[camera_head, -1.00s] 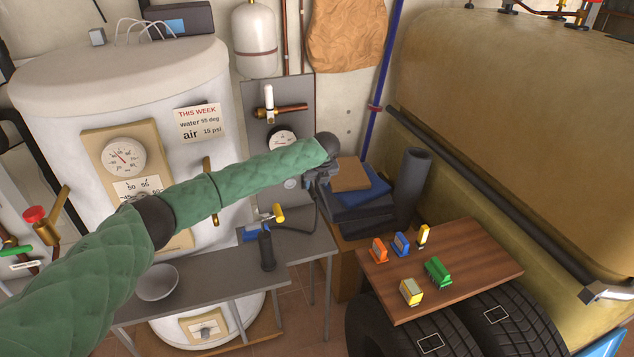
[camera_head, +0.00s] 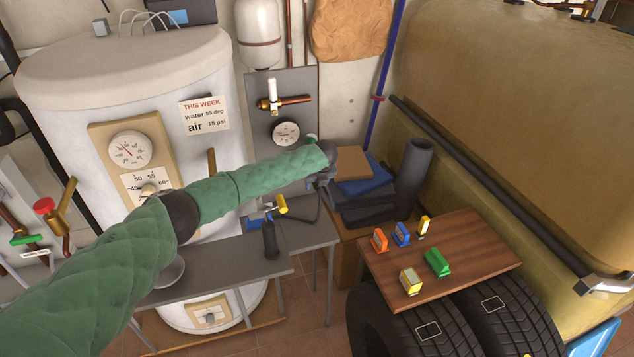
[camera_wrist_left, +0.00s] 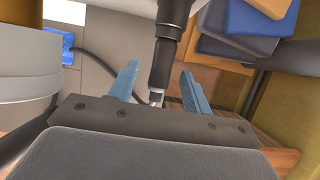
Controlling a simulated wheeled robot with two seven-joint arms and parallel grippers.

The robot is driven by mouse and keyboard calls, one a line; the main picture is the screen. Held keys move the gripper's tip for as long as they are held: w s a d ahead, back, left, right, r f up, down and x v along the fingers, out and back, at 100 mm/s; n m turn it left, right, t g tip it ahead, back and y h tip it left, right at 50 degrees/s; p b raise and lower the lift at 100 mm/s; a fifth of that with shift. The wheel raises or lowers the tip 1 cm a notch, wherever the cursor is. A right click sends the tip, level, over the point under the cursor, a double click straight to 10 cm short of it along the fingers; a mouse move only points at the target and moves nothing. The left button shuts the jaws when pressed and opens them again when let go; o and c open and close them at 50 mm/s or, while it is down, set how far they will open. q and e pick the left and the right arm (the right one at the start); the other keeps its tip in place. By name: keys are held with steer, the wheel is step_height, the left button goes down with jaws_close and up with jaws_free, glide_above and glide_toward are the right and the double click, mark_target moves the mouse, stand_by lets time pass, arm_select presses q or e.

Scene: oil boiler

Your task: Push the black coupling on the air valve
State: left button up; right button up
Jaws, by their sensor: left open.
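My left gripper (camera_wrist_left: 159,72) is open in the left wrist view, its two blue fingers apart. A black cylindrical piece with a grey ring and a small metal tip, seemingly the black coupling (camera_wrist_left: 165,65), comes down from the top of that view between the fingers, with visible gaps to both. In the head view my left gripper (camera_head: 326,180) is at the end of the green-sleeved arm, in front of the grey panel's lower part. The arm hides that part of the panel, so I cannot make out the air valve there. My right gripper is not in view.
A round gauge (camera_head: 285,133) is on the grey panel (camera_head: 290,92) above my arm. Stacked dark cases (camera_head: 368,207) are right of the gripper. Colored blocks lie on a wooden board (camera_head: 480,255).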

arm_select(q)
steer(key=c, duration=0.9)
steer(key=o, duration=0.9)
